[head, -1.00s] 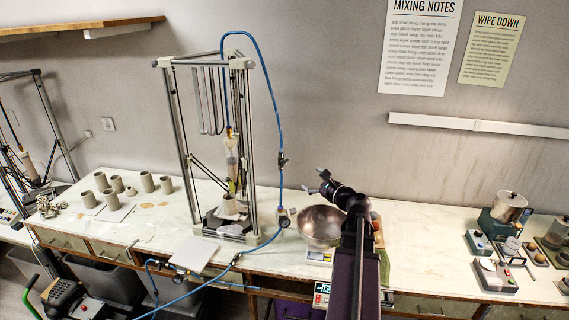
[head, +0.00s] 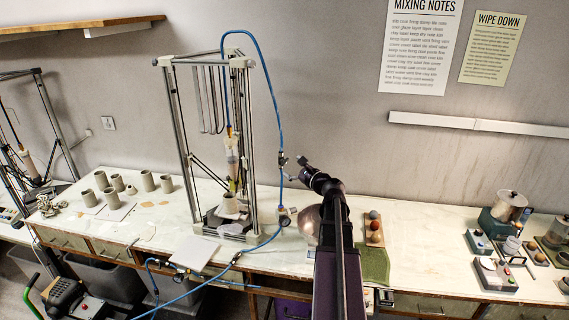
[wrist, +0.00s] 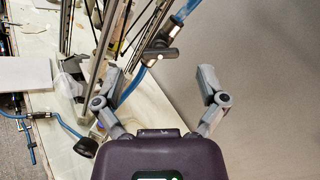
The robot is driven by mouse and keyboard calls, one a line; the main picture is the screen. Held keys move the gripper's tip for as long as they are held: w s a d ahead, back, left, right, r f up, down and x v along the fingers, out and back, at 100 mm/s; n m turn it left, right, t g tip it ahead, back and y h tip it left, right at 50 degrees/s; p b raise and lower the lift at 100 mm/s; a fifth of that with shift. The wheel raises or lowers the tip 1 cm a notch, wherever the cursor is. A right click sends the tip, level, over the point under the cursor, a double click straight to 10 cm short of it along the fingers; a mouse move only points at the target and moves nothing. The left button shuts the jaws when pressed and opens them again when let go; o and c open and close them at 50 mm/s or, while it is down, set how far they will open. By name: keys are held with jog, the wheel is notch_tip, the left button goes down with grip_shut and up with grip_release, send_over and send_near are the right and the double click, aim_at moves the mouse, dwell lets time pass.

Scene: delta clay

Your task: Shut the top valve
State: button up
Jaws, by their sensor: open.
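The top valve (head: 282,160) is a small dark fitting on the upright blue hose (head: 278,110), right of the printer frame. In the wrist view the valve (wrist: 160,54) shows a dark handle lying at an angle across the hose, ahead of my gripper. My gripper (head: 294,169) is close to the right of the valve in the head view. In the wrist view my gripper (wrist: 160,84) has its two fingers spread wide, with nothing between the tips. The valve is beyond the fingertips, nearer the left finger. I see no contact.
The clay printer frame (head: 186,150) stands just left of the hose. A gauge (head: 285,218) and lower valve (head: 236,257) sit further down the hose. A metal bowl (head: 308,222) is partly hidden behind my arm. The wall behind is clear near the valve.

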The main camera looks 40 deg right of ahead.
aim_at(286, 162)
jog(key=shift+w+a, duration=0.1)
jog(key=shift+w, duration=2.05)
jog(key=c, duration=1.2)
